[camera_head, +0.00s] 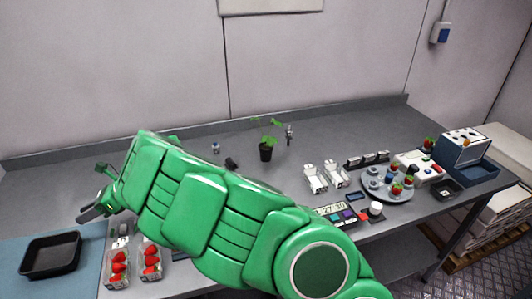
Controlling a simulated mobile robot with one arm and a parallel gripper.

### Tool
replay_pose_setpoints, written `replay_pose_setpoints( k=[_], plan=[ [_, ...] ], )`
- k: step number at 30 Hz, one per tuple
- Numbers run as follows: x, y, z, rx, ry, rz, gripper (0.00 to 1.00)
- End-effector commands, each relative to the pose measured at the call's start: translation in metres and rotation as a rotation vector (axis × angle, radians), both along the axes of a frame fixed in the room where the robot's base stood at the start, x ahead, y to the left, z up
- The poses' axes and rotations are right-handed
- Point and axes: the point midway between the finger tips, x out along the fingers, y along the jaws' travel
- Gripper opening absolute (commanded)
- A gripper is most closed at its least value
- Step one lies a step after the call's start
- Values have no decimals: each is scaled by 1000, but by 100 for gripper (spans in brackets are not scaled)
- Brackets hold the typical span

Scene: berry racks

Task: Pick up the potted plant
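The potted plant (265,153) stands upright near the middle of the grey table, with a small dark pot and thin green leaves spreading above it. My gripper (84,214) is at the far left end of my green arm, over the table's left front part. It is well apart from the plant, with my arm's links lying between them in the picture. The gripper is small and seen at an angle, so I cannot tell whether its fingers are open or shut.
Two punnets of strawberries (150,262) and a black tray (50,255) on a blue mat lie below my gripper. Right of the plant are white clips (315,178), a round tray (371,194) with berries, and a blue-grey device (463,148). Small objects (231,163) lie left of the plant.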

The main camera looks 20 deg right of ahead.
Motion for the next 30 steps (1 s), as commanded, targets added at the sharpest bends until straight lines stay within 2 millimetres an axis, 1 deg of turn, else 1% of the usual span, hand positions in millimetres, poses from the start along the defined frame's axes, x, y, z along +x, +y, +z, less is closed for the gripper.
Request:
replay_pose_setpoints(
  k=[6,7,18,26,29,30],
  plan=[
    [0,0,0,0,0,0,32],
    [0,0,0,0,0,0,34],
    [0,0,0,0,0,0,90],
    [0,0,0,0,1,-2,90],
    [6,-6,1,-1,31,-26,90],
    [10,-11,2,-2,58,-48,90]
  ],
)
